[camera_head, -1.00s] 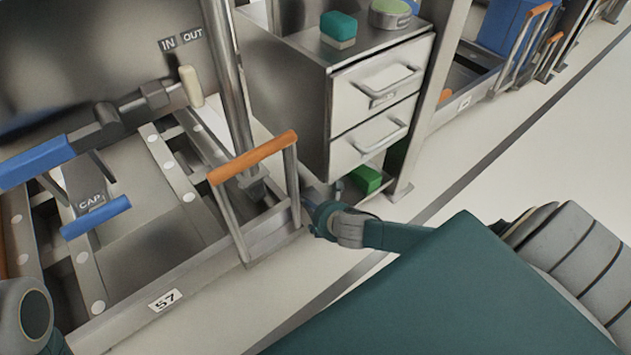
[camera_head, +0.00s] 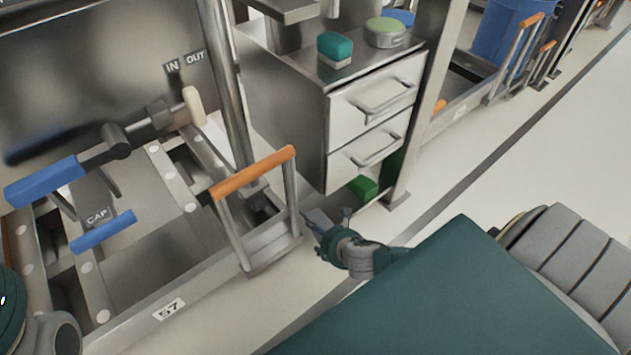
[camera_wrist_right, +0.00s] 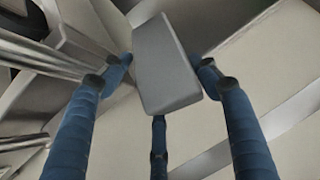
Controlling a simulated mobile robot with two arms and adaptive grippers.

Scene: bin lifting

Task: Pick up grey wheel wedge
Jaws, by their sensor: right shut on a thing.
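The grey wheel wedge (camera_wrist_right: 165,65) is a smooth grey block held between the blue fingers of my right gripper (camera_wrist_right: 163,75) in the right wrist view. Two fingers flank it and a third shows below it. In the head view my right gripper (camera_head: 322,226) is beside the orange-handled metal frame, with the wedge (camera_head: 316,217) showing as a small grey shape at its fingers. Part of the wedge is hidden by the fingers there. Only part of my left arm shows at the lower left; its gripper is out of view.
The metal frame with an orange handle (camera_head: 252,173) stands just left of my right gripper. A drawer cabinet (camera_head: 370,105) with a green sponge (camera_head: 335,45) on top stands behind. A green box (camera_head: 363,188) lies under the drawers. Open floor (camera_head: 500,165) extends to the right.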

